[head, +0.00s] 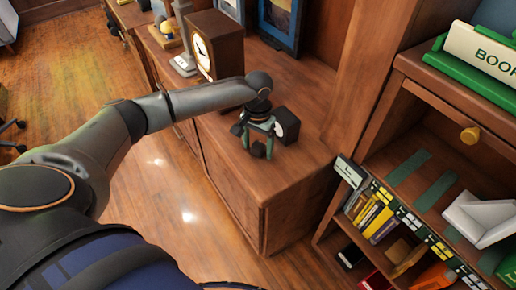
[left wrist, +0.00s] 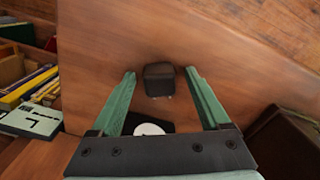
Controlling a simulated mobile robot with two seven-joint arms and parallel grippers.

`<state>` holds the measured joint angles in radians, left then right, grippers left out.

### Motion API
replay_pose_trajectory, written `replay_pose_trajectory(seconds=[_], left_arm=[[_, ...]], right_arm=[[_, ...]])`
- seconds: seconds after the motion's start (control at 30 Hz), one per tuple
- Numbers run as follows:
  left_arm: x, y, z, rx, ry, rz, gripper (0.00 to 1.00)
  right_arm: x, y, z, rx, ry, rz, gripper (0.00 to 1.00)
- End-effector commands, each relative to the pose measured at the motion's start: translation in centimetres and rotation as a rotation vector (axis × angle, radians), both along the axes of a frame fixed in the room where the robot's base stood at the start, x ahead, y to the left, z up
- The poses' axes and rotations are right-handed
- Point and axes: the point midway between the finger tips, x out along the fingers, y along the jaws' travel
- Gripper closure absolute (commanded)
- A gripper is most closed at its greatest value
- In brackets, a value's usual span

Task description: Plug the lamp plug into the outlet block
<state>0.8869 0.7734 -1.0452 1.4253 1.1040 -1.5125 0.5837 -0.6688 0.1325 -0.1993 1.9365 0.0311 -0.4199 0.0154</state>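A small black plug (left wrist: 159,78) lies on the wooden cabinet top, with what look like short prongs at its lower edge in the left wrist view. It also shows as a dark lump in the head view (head: 258,150). My left gripper (head: 258,143) points down over it and is open; the green fingers stand on either side of the plug, with a gap at each side. A black outlet block (head: 291,121) with a white round face stands just right of the gripper. In the left wrist view, its white face (left wrist: 148,129) shows near the palm, partly hidden. My right gripper is out of view.
A wooden clock (head: 228,45) and a grey stand (head: 185,66) are farther back on the cabinet. A framed picture (head: 279,20) leans behind. A bookcase with small books (head: 376,218) is at the right. The cabinet top in front of the gripper is clear.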

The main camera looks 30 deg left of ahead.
Motion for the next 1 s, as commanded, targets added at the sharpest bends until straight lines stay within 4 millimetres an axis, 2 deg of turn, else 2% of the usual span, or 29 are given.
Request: replay_pose_trajectory(seconds=[0.07,0.67,0.7,1.0], left_arm=[[0.00,-0.02,0.01,0.000,0.000,0.000,0.30],[0.00,-0.01,0.03,0.000,0.000,0.000,0.98],[0.01,-0.01,0.03,0.000,0.000,0.000,1.00],[0.03,-0.01,0.19,-0.001,-0.001,0.000,1.00]], right_arm=[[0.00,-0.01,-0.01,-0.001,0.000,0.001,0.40],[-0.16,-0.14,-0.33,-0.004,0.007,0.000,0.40],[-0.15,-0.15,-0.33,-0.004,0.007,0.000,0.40],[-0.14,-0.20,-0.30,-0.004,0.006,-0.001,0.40]])
